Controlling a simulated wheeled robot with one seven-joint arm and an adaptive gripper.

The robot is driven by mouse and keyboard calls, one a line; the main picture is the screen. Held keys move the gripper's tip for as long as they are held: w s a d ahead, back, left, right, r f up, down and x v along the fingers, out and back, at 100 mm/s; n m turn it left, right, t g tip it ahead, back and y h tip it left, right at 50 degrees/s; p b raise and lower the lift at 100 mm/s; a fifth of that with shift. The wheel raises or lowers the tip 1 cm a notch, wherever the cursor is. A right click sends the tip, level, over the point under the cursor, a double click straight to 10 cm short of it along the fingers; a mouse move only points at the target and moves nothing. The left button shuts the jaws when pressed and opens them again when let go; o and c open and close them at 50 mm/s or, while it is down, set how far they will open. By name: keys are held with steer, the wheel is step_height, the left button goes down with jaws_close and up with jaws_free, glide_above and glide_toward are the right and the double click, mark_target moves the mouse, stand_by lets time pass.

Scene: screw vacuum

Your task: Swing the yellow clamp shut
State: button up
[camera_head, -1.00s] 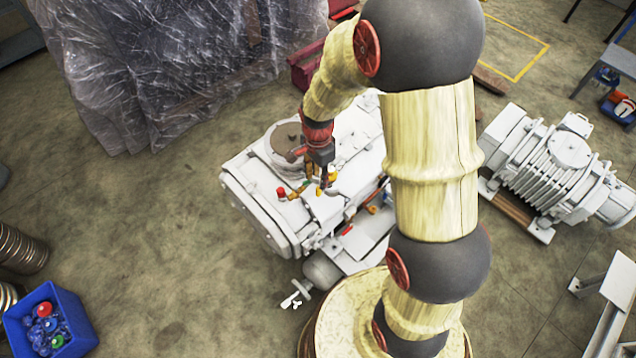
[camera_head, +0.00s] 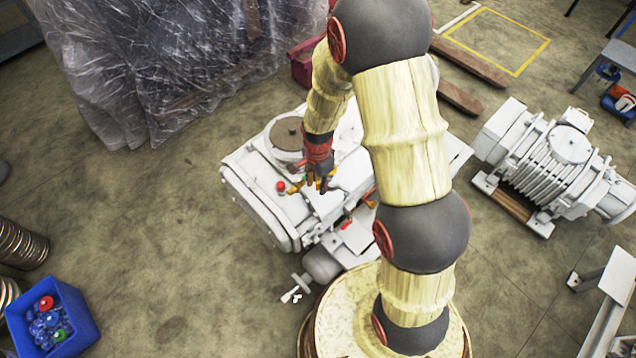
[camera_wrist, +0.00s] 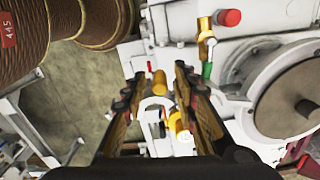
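The white vacuum pump (camera_head: 262,205) stands on the floor in the middle of the head view. The yellow clamp seems to be among the small yellow parts on its top, largely hidden by my gripper (camera_head: 321,186). In the wrist view a yellow rounded piece (camera_wrist: 160,84) shows between the fingertips of my gripper (camera_wrist: 160,77), and another yellow piece (camera_wrist: 178,122) sits lower, beside a white curved bracket (camera_wrist: 153,104). Which piece is the clamp's handle is not clear. The two fingers are apart, and I cannot see either touching the yellow pieces.
A round port (camera_wrist: 292,98) lies to the right. A second pump (camera_head: 560,165) stands at right, a blue bin (camera_head: 75,310) at lower left, and a plastic-wrapped load (camera_head: 165,70) behind.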

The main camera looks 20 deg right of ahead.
steer(key=c, duration=0.6)
jaws_close()
